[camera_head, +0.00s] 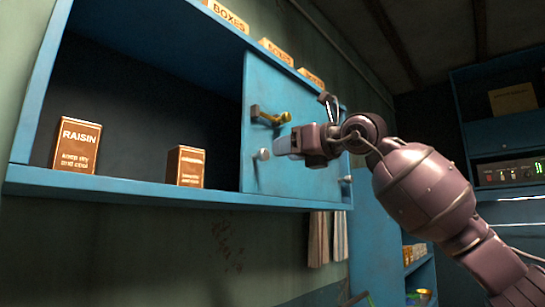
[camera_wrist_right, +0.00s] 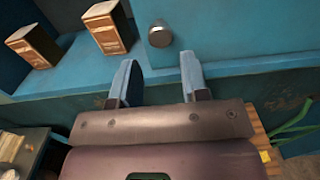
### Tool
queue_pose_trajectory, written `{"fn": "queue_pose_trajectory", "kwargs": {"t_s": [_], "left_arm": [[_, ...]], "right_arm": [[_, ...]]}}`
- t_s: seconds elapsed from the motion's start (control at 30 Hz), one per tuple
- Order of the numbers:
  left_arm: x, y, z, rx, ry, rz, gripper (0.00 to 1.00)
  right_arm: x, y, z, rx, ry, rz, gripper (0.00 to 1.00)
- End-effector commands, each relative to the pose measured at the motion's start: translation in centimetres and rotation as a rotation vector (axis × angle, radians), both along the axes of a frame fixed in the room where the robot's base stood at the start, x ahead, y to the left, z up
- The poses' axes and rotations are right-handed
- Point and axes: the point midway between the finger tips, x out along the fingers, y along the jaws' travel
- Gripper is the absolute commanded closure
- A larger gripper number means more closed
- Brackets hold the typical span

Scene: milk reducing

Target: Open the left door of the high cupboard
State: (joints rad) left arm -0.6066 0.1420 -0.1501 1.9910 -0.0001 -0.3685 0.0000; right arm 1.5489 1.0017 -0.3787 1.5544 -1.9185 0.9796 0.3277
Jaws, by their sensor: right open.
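The high cupboard (camera_head: 130,192) is blue and hangs on the wall. Its left part is open. A blue door panel (camera_head: 300,184) covers the right part, with a round grey knob (camera_head: 263,154) near its left edge and a second knob (camera_head: 345,179) near its right edge. I cannot tell whether the panel is one door or more. My right gripper (camera_head: 284,144) is in front of the panel, just right of the left knob. In the right wrist view, its fingers (camera_wrist_right: 158,64) are open and empty, with a knob (camera_wrist_right: 160,36) beyond the tips. My left gripper is not in view.
A brown raisin box (camera_head: 76,145) and a smaller brown box (camera_head: 187,166) stand inside the open part. Cloths (camera_head: 327,240) hang below the cupboard. A blue shelf unit (camera_head: 500,132) stands at the right.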

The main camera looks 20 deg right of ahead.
Motion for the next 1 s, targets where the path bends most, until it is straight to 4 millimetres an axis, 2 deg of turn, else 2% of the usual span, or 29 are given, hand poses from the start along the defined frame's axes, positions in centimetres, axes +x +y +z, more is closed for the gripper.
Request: {"fn": "queue_pose_trajectory", "kwargs": {"t_s": [0.1,0.3,1.0], "left_arm": [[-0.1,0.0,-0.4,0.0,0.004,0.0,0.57],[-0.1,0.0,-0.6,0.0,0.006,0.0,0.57],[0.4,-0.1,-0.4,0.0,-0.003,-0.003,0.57]], "right_arm": [[-1.4,-1.0,-0.1,-0.002,0.0,-0.001,0.58],[-2.7,-1.8,-0.1,-0.001,0.0,-0.001,0.58],[-3.0,-1.8,0.3,-0.005,-0.028,0.008,0.58]]}}
